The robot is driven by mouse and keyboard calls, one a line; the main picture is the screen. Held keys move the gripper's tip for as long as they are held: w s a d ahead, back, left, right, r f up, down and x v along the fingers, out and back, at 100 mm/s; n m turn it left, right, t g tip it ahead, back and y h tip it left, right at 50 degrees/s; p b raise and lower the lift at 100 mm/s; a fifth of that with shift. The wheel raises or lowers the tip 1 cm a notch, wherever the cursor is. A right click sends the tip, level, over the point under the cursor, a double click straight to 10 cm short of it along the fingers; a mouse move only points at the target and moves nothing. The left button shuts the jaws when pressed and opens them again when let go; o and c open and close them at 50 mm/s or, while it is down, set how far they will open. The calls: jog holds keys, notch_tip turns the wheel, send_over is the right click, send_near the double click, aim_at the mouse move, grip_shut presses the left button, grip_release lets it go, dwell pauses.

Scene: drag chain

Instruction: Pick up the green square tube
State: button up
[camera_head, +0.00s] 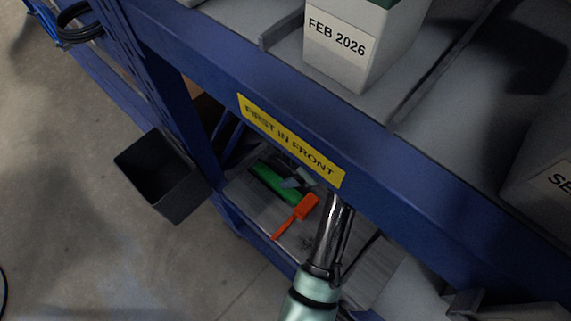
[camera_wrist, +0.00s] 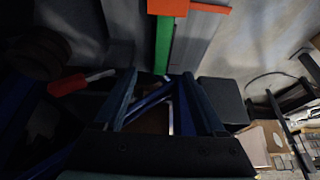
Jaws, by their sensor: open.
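A long green piece, which looks like the green square tube (camera_head: 272,182), lies on the lower shelf under the front beam in the head view. Part of it is covered by blue-grey shapes. In the wrist view a narrow green strip (camera_wrist: 164,45) shows ahead, beyond my gripper (camera_wrist: 159,73), beside a grey strip and below an orange part. My gripper is open, its two fingers apart, with nothing visibly held between them. In the head view my arm reaches in beneath the beam; the gripper cannot be made out clearly there.
An orange tool with a handle (camera_head: 302,208) lies just in front of the green piece. The blue beam with its yellow label (camera_head: 290,141) overhangs the lower shelf. A dark bin (camera_head: 160,177) hangs at the left post. A white labelled box (camera_head: 350,45) stands on the upper shelf.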

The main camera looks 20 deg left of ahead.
jog(key=b+x, duration=0.1)
jog(key=x, duration=0.5)
jog(key=b+x, duration=0.2)
jog(key=x, duration=0.4)
jog(key=shift+s+f, duration=0.15)
jog(key=shift+f, duration=0.25)
grip_shut()
